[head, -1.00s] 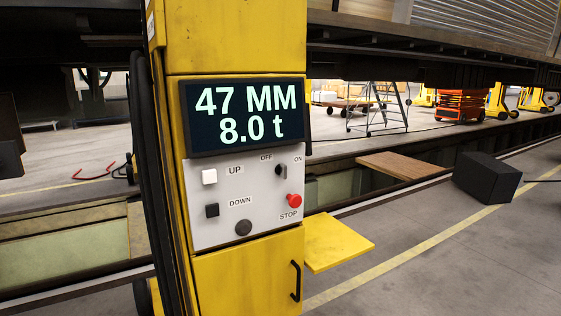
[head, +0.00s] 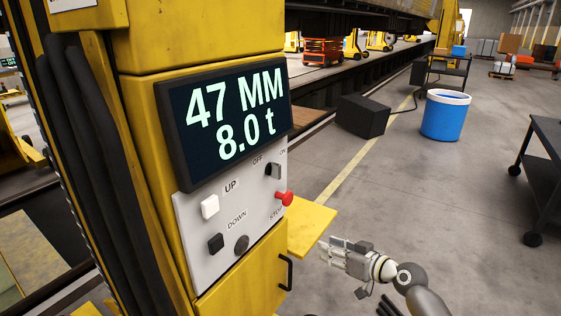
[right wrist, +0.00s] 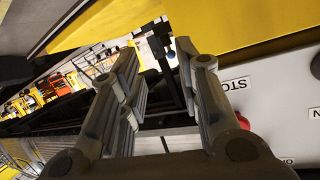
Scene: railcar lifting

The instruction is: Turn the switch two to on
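The switch (head: 274,170) is a small dark rotary knob on the white control panel (head: 206,250), between the OFF and ON labels. It looks upright, nearer neither label that I can tell. The red stop button (head: 285,198) is below it and also shows in the right wrist view (right wrist: 243,121). My right gripper (head: 325,252) is to the right of the panel, lower than the switch and apart from it. In the right wrist view its two fingers (right wrist: 158,62) are spread and empty, with the panel beside them. The switch is hidden there. My left gripper is out of view.
The display (head: 230,120) reads 47 MM and 8.0 t. A yellow shelf (head: 311,227) juts out between panel and gripper. A black box (head: 363,116), blue bin (head: 445,115) and dark cart (head: 545,170) stand on the floor. Floor right of the column is mostly clear.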

